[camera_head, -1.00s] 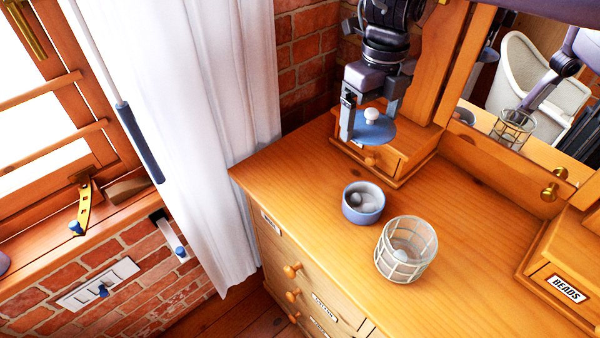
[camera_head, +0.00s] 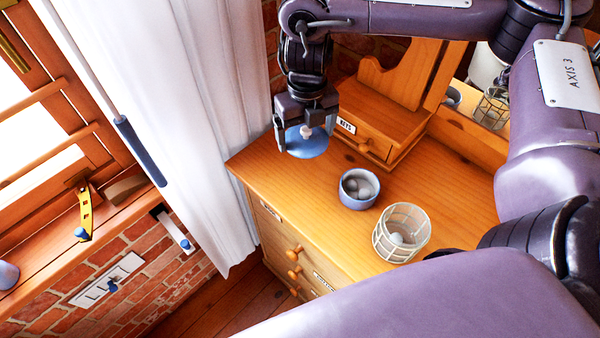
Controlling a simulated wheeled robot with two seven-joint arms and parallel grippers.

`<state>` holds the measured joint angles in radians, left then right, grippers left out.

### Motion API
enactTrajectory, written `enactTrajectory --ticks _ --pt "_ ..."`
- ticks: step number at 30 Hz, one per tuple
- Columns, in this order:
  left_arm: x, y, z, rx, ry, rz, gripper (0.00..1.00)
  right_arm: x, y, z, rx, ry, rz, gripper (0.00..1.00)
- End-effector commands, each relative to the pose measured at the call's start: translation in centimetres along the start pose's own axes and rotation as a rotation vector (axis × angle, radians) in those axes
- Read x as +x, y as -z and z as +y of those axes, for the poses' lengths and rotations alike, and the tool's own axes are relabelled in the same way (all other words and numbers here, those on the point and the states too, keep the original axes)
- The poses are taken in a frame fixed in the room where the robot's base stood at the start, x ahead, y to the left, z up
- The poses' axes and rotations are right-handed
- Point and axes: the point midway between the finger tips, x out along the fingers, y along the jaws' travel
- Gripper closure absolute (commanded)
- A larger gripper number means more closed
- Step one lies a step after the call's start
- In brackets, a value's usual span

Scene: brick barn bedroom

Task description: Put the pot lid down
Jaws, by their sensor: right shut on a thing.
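The pot lid (camera_head: 306,147) is a blue disc with a pale knob. My right gripper (camera_head: 306,130) is shut on the lid's knob, with the disc hanging below the fingers. The lid is over the back left part of the wooden dresser top (camera_head: 450,190), near the white curtain. I cannot tell whether it touches the wood. A blue pot (camera_head: 358,201) stands open on the dresser, to the right of and nearer than the lid, with pale round things inside. My left gripper is not in view.
A wire basket (camera_head: 379,245) with a pale round thing inside stands beside the pot. A small wooden drawer box (camera_head: 372,147) and a mirror (camera_head: 468,100) are behind. My purple right arm covers the right side. Bare wood lies in front of the lid.

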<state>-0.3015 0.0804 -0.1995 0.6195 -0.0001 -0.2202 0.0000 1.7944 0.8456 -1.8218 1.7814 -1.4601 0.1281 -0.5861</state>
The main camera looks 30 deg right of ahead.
Motion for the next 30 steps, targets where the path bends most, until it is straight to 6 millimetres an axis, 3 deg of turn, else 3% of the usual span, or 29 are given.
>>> enactTrajectory --ticks 3,12,20,25,30 --pt "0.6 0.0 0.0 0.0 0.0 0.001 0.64 3.2 0.1 0.0 0.002 -0.002 0.007 0.35" --pt "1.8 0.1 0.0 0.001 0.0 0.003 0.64 9.6 0.1 0.0 0.001 -0.001 0.004 0.35" --pt "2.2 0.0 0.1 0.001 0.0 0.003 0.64 11.7 0.0 0.0 -0.001 0.0 0.001 0.35" --pt "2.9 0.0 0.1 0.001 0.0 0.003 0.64 14.1 0.1 0.1 -0.001 -0.001 0.004 0.35" --pt "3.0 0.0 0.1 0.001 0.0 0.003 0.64 14.8 -0.1 0.0 -0.001 0.0 0.0 0.35"
